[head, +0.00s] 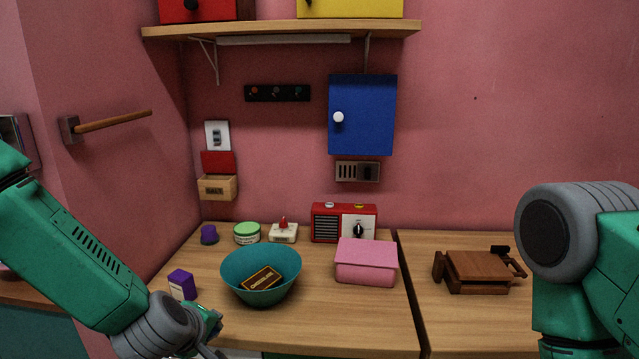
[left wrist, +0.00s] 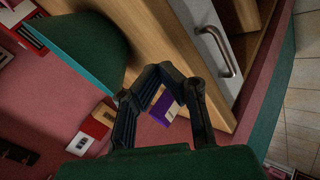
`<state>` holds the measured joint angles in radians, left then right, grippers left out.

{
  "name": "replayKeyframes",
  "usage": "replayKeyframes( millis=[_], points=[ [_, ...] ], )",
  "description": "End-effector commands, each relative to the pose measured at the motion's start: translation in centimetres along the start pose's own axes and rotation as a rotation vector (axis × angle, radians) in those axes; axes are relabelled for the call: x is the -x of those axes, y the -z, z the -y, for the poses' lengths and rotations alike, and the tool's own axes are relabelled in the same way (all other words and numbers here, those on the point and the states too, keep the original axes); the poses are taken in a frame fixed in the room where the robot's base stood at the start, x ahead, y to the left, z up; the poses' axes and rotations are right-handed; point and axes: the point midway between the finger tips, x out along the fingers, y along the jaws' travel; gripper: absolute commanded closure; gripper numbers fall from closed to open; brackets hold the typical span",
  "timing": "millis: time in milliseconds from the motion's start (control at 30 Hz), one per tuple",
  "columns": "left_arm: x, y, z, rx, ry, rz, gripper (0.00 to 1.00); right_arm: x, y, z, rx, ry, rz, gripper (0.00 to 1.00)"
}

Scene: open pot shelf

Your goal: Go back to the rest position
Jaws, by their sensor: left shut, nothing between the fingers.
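My left gripper (head: 208,338) is low in the head view, at the counter's front left, partly hidden by its own wrist. In the left wrist view the left gripper (left wrist: 168,76) has its fingers bent together, shut and empty. A purple box (head: 182,284) stands on the counter just beyond it; in the left wrist view it shows behind and between the finger links, not held. A teal bowl (head: 262,292) with a dark chocolate box (head: 262,279) in it stands right of the gripper. My right arm is at the right edge; its gripper is out of view.
A pink box (head: 366,262), red radio (head: 326,223) and green-lidded tin (head: 247,233) stand on the counter. A brown wooden item (head: 478,270) lies on the right counter. A blue cabinet (head: 362,118) and a shelf (head: 280,30) hang above. A drawer handle (left wrist: 222,52) is near the left gripper.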

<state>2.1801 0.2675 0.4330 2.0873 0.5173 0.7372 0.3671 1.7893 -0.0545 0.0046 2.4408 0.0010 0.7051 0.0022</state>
Motion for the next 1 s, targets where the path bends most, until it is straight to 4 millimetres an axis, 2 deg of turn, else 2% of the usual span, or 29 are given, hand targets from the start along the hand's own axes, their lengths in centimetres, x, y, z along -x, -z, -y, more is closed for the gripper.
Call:
replayKeyframes(
  millis=[33, 167, 200, 300, 400, 500, 600, 700, 1000],
  points=[
    [-0.5, -1.8, 4.1, -0.109, 0.058, 0.035, 1.00, 0.0, 0.0, 0.0, 0.000, 0.000, 0.000, 0.66],
    [-0.1, -5.2, 13.5, -0.383, 0.175, 0.141, 1.00, -0.1, 0.0, 0.0, 0.000, 0.000, 0.000, 0.66],
    [0.3, -6.1, 16.4, -0.467, 0.209, 0.182, 1.00, -0.1, 0.0, 0.0, 0.000, 0.000, 0.000, 0.66],
    [2.3, -8.0, 23.4, -0.667, 0.289, 0.297, 1.00, -0.1, 0.0, 0.0, 0.000, 0.000, 0.000, 0.66],
    [5.0, -9.3, 29.2, -0.838, 0.350, 0.417, 1.00, -0.1, 0.0, 0.0, 0.000, 0.000, 0.000, 0.66],
    [7.5, -10.1, 33.3, -0.965, 0.391, 0.520, 1.00, -0.2, 0.0, 0.0, 0.000, 0.000, 0.000, 0.66],
    [9.2, -10.4, 35.7, -1.043, 0.412, 0.591, 1.00, -0.2, 0.0, 0.0, 0.000, 0.000, 0.000, 0.66],
    [10.1, -10.5, 36.8, -1.077, 0.422, 0.624, 1.00, -0.2, 0.0, 0.0, 0.000, 0.000, 0.000, 0.66],
    [10.2, -10.5, 36.8, -1.079, 0.422, 0.626, 1.00, -0.2, 0.0, 0.0, 0.000, 0.000, 0.000, 0.66]
  ],
)
